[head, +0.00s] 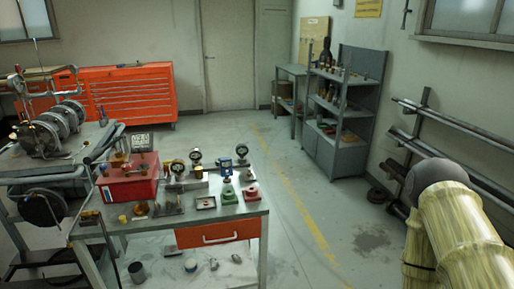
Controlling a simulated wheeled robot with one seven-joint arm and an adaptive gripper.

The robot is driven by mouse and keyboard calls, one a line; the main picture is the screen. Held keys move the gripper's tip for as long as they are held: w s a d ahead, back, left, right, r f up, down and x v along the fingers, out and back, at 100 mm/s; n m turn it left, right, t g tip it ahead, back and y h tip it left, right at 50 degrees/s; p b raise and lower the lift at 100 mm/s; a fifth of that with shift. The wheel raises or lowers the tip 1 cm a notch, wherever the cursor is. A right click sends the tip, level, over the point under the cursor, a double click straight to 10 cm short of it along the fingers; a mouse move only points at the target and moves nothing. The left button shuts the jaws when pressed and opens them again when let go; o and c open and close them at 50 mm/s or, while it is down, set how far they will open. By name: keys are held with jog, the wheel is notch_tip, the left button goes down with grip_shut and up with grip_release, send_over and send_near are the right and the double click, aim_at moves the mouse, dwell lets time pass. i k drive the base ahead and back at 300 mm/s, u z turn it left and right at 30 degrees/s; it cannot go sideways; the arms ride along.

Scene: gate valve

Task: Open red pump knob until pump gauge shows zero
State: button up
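A workbench (262,208) with a grey top stands at the lower left to middle. A small red knob-like part (250,193) sits near its right end, beside a similar green part (229,197). Several round gauges stand behind them, one with a white face (195,155) and one with blue on its fitting (242,150). They are too small to read, and I cannot tell which is the pump gauge. My gripper is out of the picture; only links of my arm show at the lower right.
A red box (128,180) and small metal parts crowd the bench. Machinery (48,130) stands at the left, an orange tool cabinet (130,90) behind. Grey shelves (345,150) and a pipe rack (450,125) line the right. The floor (300,200) between is clear.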

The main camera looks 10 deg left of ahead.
aim_at(125, 167)
jog(key=u, duration=0.1)
jog(key=i, duration=1.05)
jog(key=u, duration=0.75)
